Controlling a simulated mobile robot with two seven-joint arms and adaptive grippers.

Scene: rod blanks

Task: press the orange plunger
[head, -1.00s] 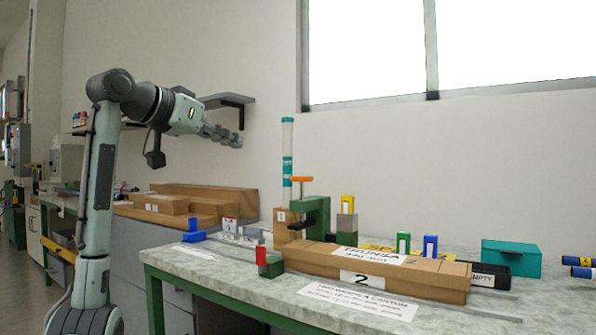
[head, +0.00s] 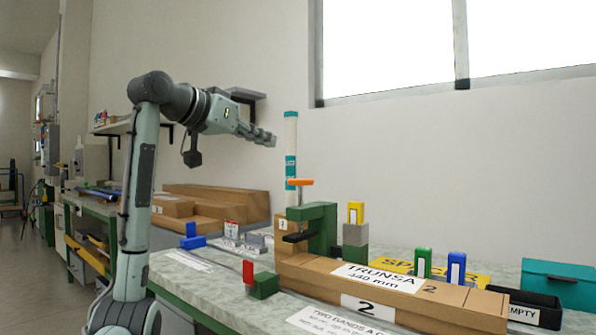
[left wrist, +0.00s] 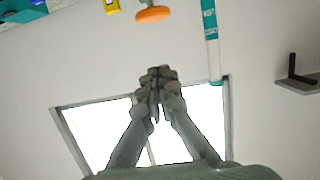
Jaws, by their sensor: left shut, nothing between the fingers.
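The orange plunger (head: 300,182) is a flat cap on top of a green press (head: 322,225) that stands on the bench by the wall. It also shows as an orange disc at the top of the left wrist view (left wrist: 153,14). My left gripper (head: 272,139) is in the air, above and left of the plunger in the head view, and apart from it. Its fingers (left wrist: 157,85) are together and empty in the left wrist view. My right gripper is out of view.
A clear tube with teal bands (head: 291,150) stands upright just behind the plunger. A long carton marked 2 (head: 400,300) lies along the bench. Yellow, green and blue blocks (head: 456,268) and a teal box (head: 562,285) stand to the right. A shelf (head: 247,94) is on the wall.

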